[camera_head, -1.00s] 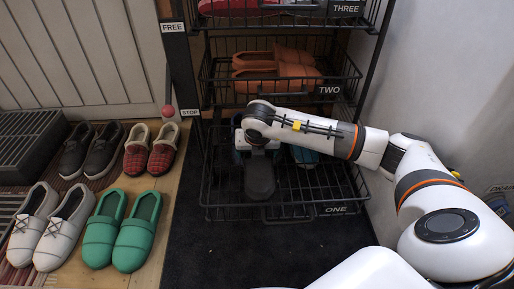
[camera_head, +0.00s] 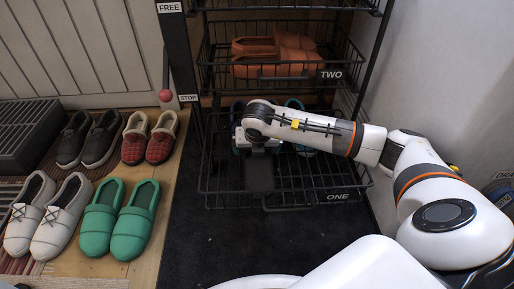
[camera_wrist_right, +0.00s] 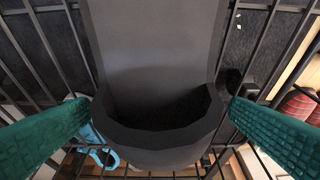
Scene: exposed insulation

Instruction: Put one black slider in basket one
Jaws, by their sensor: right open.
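One black slider (camera_head: 260,178) is at basket one (camera_head: 302,205), the lowest wire basket, near its front left. My right gripper (camera_head: 259,150) is over the slider's rear end, with the arm reaching in from the right. In the right wrist view the slider (camera_wrist_right: 152,50) lies between my two green-padded fingers, which stand apart on either side of its rounded end. Basket wires show around and below it. I cannot tell whether its whole underside rests on the wires. My left gripper is not in view.
Blue footwear (camera_wrist_right: 98,148) is also in basket one, partly hidden by my arm. Basket two (camera_head: 330,74) above holds orange shoes (camera_head: 272,60). At left on the floor stand black shoes (camera_head: 88,138), red plaid slippers (camera_head: 149,138), white shoes (camera_head: 46,218) and green slippers (camera_head: 119,220).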

